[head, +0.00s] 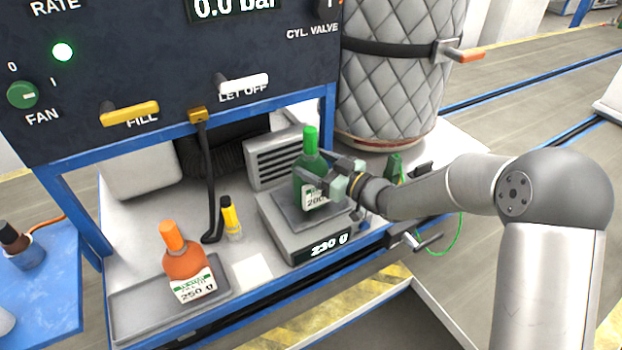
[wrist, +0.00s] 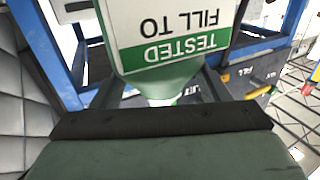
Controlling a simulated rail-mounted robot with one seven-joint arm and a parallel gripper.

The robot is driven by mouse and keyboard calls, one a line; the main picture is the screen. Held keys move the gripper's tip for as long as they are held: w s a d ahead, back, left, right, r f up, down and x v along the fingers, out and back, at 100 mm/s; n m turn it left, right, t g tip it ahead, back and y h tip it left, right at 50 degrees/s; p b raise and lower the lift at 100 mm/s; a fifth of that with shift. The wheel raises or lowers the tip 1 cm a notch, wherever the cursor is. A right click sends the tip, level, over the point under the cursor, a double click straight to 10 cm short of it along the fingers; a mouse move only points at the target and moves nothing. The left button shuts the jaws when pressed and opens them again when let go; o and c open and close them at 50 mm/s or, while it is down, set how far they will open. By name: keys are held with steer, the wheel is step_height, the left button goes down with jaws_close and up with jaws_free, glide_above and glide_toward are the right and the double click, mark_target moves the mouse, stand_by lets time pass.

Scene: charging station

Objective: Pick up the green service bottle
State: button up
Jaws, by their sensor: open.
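The green service bottle (head: 308,166), with a green cap and a white label, stands upright on the scale's plate. The scale (head: 292,240) has a dark display that seems to read 230 g. My gripper (head: 328,178) is open at the bottle's right side, with its fingers reaching around the body. In the wrist view the bottle's label (wrist: 172,30) fills the upper middle, upside down, between the two fingers (wrist: 160,85). I cannot tell whether either finger touches the bottle.
An orange bottle (head: 185,262) stands in a grey tray (head: 125,312) at the left. A small yellow-and-black bottle (head: 231,217) and a black hose (head: 207,180) are left of the scale. A quilted cylinder (head: 395,80) stands behind. The control panel (head: 150,60) overhangs the bench.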

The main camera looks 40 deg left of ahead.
steer(key=shift+a, duration=0.8)
jaws_close()
steer(key=shift+r, duration=0.15)
steer(key=shift+r, duration=0.1)
